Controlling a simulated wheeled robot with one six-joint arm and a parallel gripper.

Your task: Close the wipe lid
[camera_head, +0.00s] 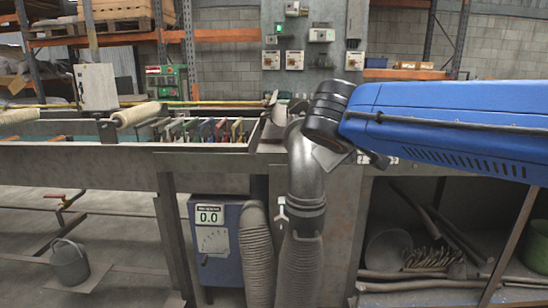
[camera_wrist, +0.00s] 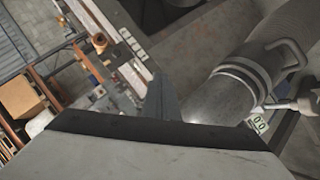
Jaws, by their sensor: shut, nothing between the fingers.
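I cannot make out a wipe lid for certain in either view. My gripper shows in the wrist view as a grey pointed finger shape (camera_wrist: 161,98) above the pale housing; it is shut, with nothing seen held. In the head view my blue arm comes in from the right and its black wrist covers the bench top above the pipe. A metal pipe elbow (camera_head: 304,172) stands under the wrist, with a light T-shaped handle (camera_head: 283,214) on its front. The pipe also shows in the wrist view (camera_wrist: 222,98), right of the finger. Any contact is hidden.
A trough of coloured clips (camera_head: 205,132) and pale rollers (camera_head: 135,114) lie along the bench at left. Below are a blue box (camera_head: 213,240) reading 0.0 and a ribbed hose (camera_head: 256,255). A grey panel with switch boxes (camera_head: 295,60) stands behind.

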